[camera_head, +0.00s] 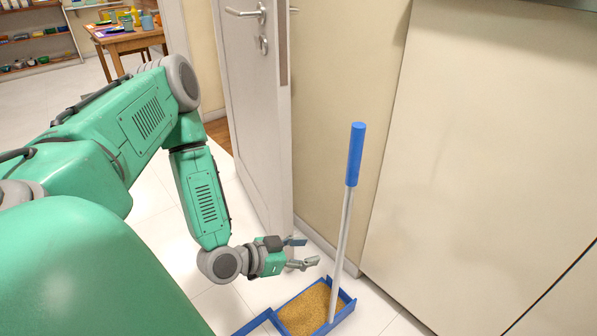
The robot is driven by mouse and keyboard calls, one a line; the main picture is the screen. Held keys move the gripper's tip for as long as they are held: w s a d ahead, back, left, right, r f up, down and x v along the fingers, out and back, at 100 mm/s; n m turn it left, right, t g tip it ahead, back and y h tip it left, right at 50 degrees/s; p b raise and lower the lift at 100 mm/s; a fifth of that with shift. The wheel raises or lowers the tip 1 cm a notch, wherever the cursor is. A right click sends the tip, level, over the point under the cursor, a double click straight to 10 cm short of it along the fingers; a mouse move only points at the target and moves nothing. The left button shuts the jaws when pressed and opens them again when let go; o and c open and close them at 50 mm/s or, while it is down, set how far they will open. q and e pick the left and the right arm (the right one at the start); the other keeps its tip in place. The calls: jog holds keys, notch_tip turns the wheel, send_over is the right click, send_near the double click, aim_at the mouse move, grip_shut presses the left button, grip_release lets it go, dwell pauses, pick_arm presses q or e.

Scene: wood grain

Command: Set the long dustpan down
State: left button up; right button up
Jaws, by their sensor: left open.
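The long dustpan has a blue pan (349,309) resting on the white tiled floor, with grainy tan material in it. Its grey pole rises nearly upright, leaning slightly right, to a blue grip (355,154) at the top. My left gripper (304,252) is open, low down and just left of the pole. Its fingers point toward the pole, with a gap between them and it. The fingers hold nothing. The pan's lower front edge is cut off by the bottom of the picture. My right gripper does not show.
A white door (252,110) stands open behind my left arm. A beige wall (345,60) and a large pale panel (490,150) are close behind and right of the dustpan. A wooden table (130,40) with several items and shelves (35,48) stand far left.

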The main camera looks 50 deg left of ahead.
aim_at(339, 246)
pick_arm(q)
jog(key=b+x, duration=0.1)
jog(key=x, duration=0.3)
jog(key=b+x, duration=0.1)
jog(key=x, duration=0.2)
jog(key=b+x, duration=0.1)
jog(key=x, duration=0.3)
jog(key=shift+w+a+f+b, duration=0.3)
jog(key=shift+a+f+b, duration=0.05)
jog(key=shift+b, duration=0.05)
jog(key=shift+w+d, duration=0.3)
jog(key=shift+w, duration=0.05)
jog(key=shift+a, duration=0.2)
jog(key=shift+a+f, duration=0.1)
grip_shut()
